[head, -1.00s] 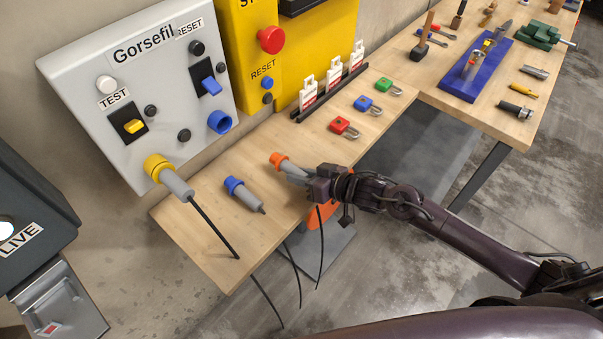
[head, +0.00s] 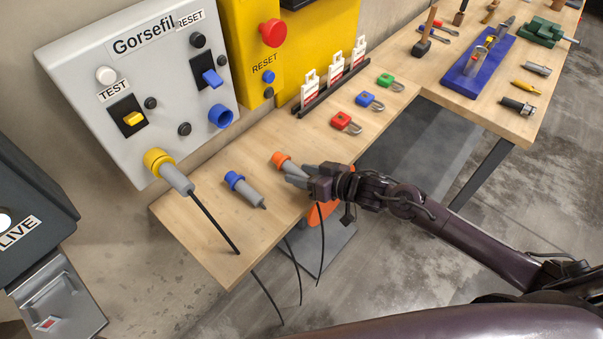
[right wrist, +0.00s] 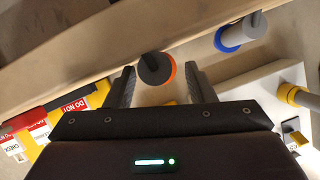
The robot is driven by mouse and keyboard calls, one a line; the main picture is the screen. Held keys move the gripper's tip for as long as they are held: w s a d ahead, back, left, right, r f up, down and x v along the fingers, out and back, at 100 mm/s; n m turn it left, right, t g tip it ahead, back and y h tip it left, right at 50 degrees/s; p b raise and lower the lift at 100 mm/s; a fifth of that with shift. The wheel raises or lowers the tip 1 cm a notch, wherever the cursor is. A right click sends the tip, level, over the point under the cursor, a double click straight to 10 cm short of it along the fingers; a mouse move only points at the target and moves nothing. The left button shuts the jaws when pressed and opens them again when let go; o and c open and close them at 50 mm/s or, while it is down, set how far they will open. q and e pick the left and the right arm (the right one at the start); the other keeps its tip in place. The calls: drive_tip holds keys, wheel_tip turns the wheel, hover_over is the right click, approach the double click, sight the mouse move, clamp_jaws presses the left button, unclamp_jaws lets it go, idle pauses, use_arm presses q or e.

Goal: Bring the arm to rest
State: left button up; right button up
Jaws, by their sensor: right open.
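My right gripper (head: 300,178) is at the orange-collared grey plug (head: 282,161), near the front edge of the wooden bench (head: 200,240). In the right wrist view its two fingers (right wrist: 160,88) stand apart, with the orange-collared plug (right wrist: 155,68) showing between them, seen from its cable end. Gaps show on both sides of the plug, so the fingers are open around or just short of it; I cannot tell which. In the head view the gripper body hides the plug's rear. My left gripper is not in view.
A blue plug (head: 243,189) lies left of my right gripper. A yellow plug (head: 168,172) sits in the grey panel (head: 90,60). Red (head: 345,123), blue (head: 369,101) and green (head: 390,82) padlocks lie behind. A dark LIVE box (head: 30,200) stands at left.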

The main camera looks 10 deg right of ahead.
drive_tip(key=s+d+r+m+g+h+b, duration=0.1)
drive_tip(key=s+d+r+m+g+h, duration=0.25)
drive_tip(key=s, duration=0.65)
drive_tip(key=s+d+r+n+g+h, duration=0.1)
drive_tip(key=s+d+g+h, duration=0.4)
drive_tip(key=s, duration=0.6)
wheel_tip(320, 180, down, 31)
drive_tip(key=s+a, duration=0.1)
drive_tip(key=s+d+f, duration=0.1)
drive_tip(key=s+f, duration=0.8)
drive_tip(key=s, duration=0.1)
drive_tip(key=s+d+f+b, duration=0.1)
drive_tip(key=s+d+f, duration=0.1)
drive_tip(key=s+f, duration=0.8)
drive_tip(key=shift+s+d+f+h+b, duration=0.2)
drive_tip(key=shift+d+f+h+b, duration=0.1)
drive_tip(key=shift+h, duration=0.15)
drive_tip(key=shift+g, duration=0.25)
